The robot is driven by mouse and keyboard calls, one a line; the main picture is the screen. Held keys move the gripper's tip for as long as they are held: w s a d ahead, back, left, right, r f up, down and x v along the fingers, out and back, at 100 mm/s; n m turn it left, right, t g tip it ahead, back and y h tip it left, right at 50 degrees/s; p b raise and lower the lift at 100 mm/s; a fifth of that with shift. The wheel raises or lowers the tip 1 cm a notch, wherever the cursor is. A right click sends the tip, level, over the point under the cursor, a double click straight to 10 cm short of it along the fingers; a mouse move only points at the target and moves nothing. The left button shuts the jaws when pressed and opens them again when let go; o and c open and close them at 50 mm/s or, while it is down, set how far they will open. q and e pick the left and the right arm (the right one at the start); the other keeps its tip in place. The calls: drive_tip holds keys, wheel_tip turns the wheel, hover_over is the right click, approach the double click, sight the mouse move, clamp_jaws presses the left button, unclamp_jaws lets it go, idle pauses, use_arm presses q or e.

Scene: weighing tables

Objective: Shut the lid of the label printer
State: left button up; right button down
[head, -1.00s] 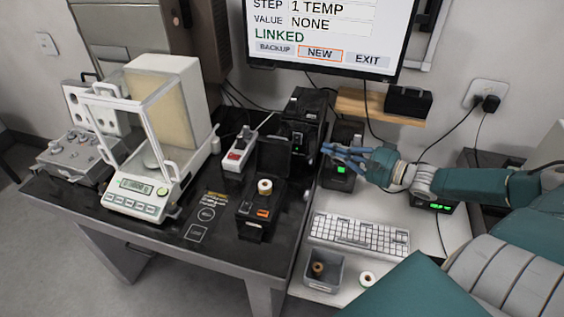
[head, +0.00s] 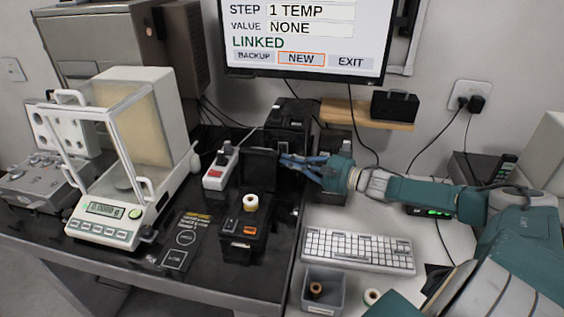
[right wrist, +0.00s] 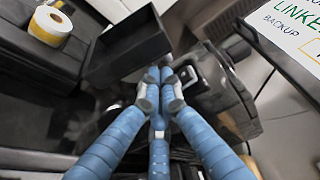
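The label printer (head: 238,243) is a black box on the dark table, with a white label roll (head: 251,203) in its open top and an orange button on its front. Its black lid (head: 259,170) stands upright, open, behind the roll. My right gripper (head: 284,161) reaches in from the right, with its fingertips beside the lid's right edge. In the right wrist view, the blue fingers (right wrist: 160,90) are drawn together, empty, close to the lid (right wrist: 128,46); contact is unclear. The roll (right wrist: 50,26) shows at upper left. My left gripper is out of view.
A glass-fronted balance (head: 105,215) stands left, and a power strip with a red switch (head: 217,172) is beside the printer. A black device (head: 290,118) stands behind the lid. A keyboard (head: 358,250) and grey bin (head: 322,291) are on the white table right.

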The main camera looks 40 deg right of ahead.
sight(260, 167)
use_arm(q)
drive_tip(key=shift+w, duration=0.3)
use_arm(e)
drive_tip(key=x, duration=0.2)
drive_tip(key=shift+w+a, duration=0.15)
drive_tip(key=shift+w, duration=0.1)
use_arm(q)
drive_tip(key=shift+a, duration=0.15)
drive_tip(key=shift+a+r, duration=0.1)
